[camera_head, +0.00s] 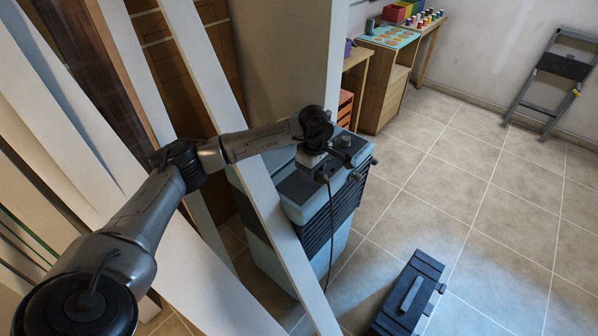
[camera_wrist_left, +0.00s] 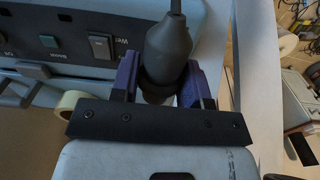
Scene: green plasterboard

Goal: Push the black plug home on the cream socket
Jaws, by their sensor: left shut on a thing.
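The black plug (camera_wrist_left: 168,48) is between the two purple fingers of my left gripper (camera_wrist_left: 160,80) in the left wrist view, with its cable running out at the top. The gripper is shut on it. In the head view my left gripper (camera_head: 322,170) is over the top of a grey-blue unit with black ribbed sides, and the black cable (camera_head: 331,225) hangs down in front of it. I cannot make out the cream socket for certain in either view. The plug's front end is largely hidden by the gripper. My right gripper is not in view.
The grey-blue unit (camera_head: 302,212) stands by a wall corner; its switch panel (camera_wrist_left: 70,42) shows in the left wrist view. Leaning white boards (camera_head: 262,205) stand close to my left arm. A dark toolbox (camera_head: 408,298) sits on the floor. Tiled floor (camera_head: 490,200) at right is clear.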

